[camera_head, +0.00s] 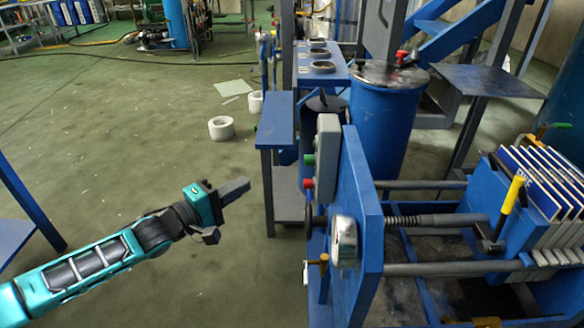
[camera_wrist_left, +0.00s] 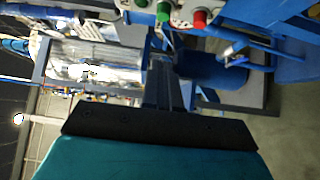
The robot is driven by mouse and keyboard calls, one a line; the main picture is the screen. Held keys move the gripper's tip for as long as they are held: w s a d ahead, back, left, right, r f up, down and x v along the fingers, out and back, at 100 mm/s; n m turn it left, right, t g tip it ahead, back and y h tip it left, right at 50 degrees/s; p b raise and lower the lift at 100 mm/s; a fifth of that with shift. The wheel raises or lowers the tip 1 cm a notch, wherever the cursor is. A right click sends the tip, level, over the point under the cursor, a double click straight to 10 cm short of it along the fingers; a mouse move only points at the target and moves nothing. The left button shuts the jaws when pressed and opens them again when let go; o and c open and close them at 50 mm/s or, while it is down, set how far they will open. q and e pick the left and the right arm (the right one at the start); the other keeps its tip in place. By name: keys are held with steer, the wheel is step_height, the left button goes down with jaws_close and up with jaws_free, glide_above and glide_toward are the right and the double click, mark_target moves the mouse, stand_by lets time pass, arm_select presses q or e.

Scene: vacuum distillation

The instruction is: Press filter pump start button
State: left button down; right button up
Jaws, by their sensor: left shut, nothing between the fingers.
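A grey control box (camera_head: 327,150) is fixed to the side of the blue filter press end plate (camera_head: 366,215). A green button (camera_head: 309,159) sits above a red button (camera_head: 308,183) on its left face. In the left wrist view the green button (camera_wrist_left: 163,12) and red button (camera_wrist_left: 200,18) show at the top edge, on a light panel partly cut off by the frame. My left gripper (camera_head: 236,189) is shut and empty. In the head view it appears left of the buttons, with a visible gap between. My right gripper is not in view.
A blue stand (camera_head: 275,125) is behind and left of the control box. A round gauge (camera_head: 344,241) and a small tap (camera_head: 318,262) project from the press near the box. A blue drum (camera_head: 382,125) stands behind. The green floor (camera_head: 130,150) at left is mostly clear.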

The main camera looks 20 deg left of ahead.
arm_select(q)
steer(key=b, duration=0.3)
glide_toward(310, 160)
steer(key=w+a, duration=0.3)
steer(key=w, duration=0.2)
steer(key=d, duration=0.4)
steer(key=shift+w+d+f, duration=0.15)
steer(key=shift+w+f, duration=0.2)
